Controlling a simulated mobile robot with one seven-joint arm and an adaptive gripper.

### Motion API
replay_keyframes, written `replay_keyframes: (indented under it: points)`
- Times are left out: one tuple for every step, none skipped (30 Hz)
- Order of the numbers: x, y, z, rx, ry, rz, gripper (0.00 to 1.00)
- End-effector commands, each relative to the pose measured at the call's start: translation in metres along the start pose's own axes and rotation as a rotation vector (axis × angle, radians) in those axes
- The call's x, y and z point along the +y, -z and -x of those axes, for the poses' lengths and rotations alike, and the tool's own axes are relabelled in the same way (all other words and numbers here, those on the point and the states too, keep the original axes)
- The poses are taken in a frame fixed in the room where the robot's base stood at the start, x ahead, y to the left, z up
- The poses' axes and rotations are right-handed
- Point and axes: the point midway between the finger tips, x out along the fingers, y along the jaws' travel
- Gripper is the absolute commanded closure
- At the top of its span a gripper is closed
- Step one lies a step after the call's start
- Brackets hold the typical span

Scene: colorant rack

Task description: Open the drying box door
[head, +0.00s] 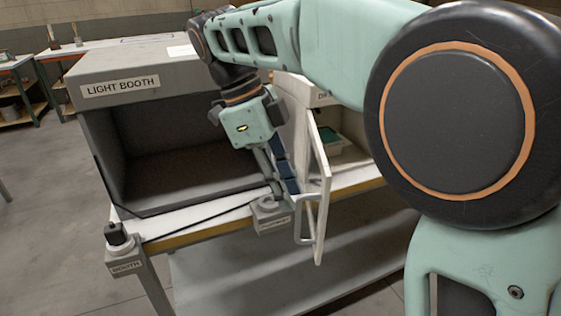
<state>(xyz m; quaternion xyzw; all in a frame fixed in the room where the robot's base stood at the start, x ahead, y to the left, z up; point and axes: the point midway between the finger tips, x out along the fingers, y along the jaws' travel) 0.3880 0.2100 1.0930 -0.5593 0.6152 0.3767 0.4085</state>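The drying box (295,95) is a pale box right of the light booth, partly hidden behind my arm. Its pale door (322,170) stands swung out toward the camera, seen nearly edge-on, and the box front is open. A bar handle (299,225) is on the door's left face. A green item (327,134) shows inside the box. My gripper (282,190) points down at the left of the door, above the handle. I cannot tell whether it touches the door, and the finger gap is not clear.
The light booth (165,75) stands left of the box on a bench (205,228). A small labelled control box (271,216) sits at the bench edge below my gripper. A switch box (122,248) marked BOOTH is at the front left corner. Floor is clear at left.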

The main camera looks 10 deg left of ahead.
Motion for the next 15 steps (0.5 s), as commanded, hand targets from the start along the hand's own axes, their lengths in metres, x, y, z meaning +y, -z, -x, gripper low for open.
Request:
replay_keyframes:
  points:
    - [-0.001,-0.002,0.009,-0.002,0.003,0.001,0.74]
    - [-0.001,-0.001,0.015,-0.002,0.002,0.001,0.74]
    - [-0.001,-0.001,0.021,-0.002,0.002,0.000,0.74]
    - [-0.001,-0.001,0.026,-0.002,0.002,0.000,0.74]
    - [0.000,-0.001,0.030,-0.002,0.002,0.000,0.74]
    - [-0.001,-0.001,0.035,-0.002,0.001,0.000,0.74]
    - [-0.001,-0.001,0.038,-0.001,0.001,0.000,0.74]
    - [-0.001,-0.001,0.042,-0.001,0.001,0.000,0.74]
    - [-0.001,-0.001,0.045,-0.001,0.001,0.000,0.74]
    - [-0.001,-0.001,0.048,-0.002,0.001,-0.001,0.74]
    - [0.000,-0.001,0.050,-0.001,0.001,-0.001,0.74]
    - [0.000,-0.001,0.052,0.000,0.000,-0.001,0.74]
    - [0.000,-0.001,0.054,-0.001,0.000,-0.001,0.74]
    - [0.000,-0.001,0.055,-0.001,0.000,-0.001,0.74]
    - [0.000,0.000,0.056,0.000,0.000,0.000,0.74]
